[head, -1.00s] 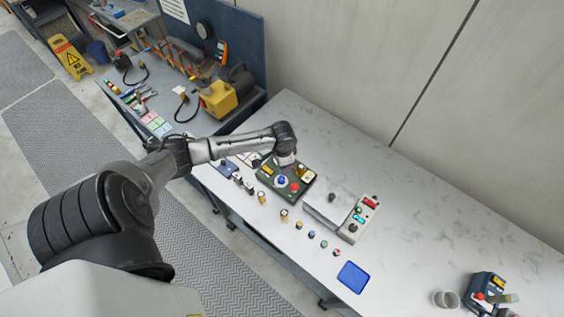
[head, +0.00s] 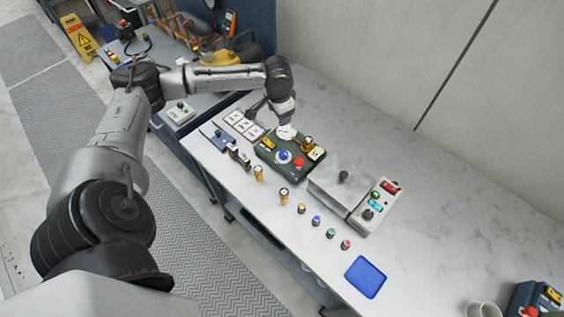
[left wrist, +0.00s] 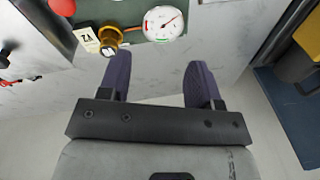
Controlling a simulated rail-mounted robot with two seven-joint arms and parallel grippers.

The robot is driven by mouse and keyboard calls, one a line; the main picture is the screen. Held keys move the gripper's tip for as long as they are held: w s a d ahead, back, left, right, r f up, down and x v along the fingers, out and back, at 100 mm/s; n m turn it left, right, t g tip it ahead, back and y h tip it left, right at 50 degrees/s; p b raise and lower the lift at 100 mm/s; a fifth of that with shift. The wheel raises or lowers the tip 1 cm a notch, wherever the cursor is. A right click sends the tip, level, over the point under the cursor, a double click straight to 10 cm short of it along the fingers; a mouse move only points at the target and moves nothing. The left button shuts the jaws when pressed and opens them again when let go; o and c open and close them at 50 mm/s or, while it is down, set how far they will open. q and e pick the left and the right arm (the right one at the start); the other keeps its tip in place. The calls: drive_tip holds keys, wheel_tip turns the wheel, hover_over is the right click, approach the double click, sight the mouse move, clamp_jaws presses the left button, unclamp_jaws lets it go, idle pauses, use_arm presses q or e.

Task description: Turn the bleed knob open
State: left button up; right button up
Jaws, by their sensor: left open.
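A dark green panel box (head: 262,154) lies on the bench in the head view, with a blue knob (head: 283,156), a red knob (head: 299,163), a brass knob (head: 306,143) and a white gauge (head: 287,132). I cannot read which knob is the bleed knob. My left gripper (head: 268,113) is above the panel's back edge. In the left wrist view, my left gripper (left wrist: 158,70) is open and empty. The brass knob (left wrist: 110,39), a pale tag (left wrist: 86,39) and the gauge (left wrist: 164,24) are just beyond its fingertips, apart from them. My right gripper is out of view.
A grey box (head: 340,181) and a light control box (head: 379,205) stand right of the panel. Several small coloured knobs and brass fittings line the bench front. A blue tray (head: 366,277) lies front right. The bench behind the boxes is clear.

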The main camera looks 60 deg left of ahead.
sight(283, 153)
use_arm(q)
drive_tip(key=s+d+n+h, duration=0.2)
drive_tip(key=d+n, duration=0.3)
drive_tip(key=shift+n+g, duration=0.3)
drive_tip(key=shift+g, duration=0.1)
drive_tip(key=f, duration=0.4)
drive_tip(key=f+b, duration=0.1)
drive_tip(key=f, duration=0.9)
drive_tip(key=shift+w, duration=0.3)
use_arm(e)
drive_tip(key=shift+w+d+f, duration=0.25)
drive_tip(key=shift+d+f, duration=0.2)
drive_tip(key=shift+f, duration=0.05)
use_arm(q)
drive_tip(key=shift+c, duration=0.3)
drive_tip(key=c, duration=0.9)
drive_tip(key=shift+r+n+p, duration=0.2)
drive_tip(key=shift+n+p, duration=0.1)
drive_tip(key=shift+p, duration=1.15)
drive_tip(key=shift+f, duration=0.2)
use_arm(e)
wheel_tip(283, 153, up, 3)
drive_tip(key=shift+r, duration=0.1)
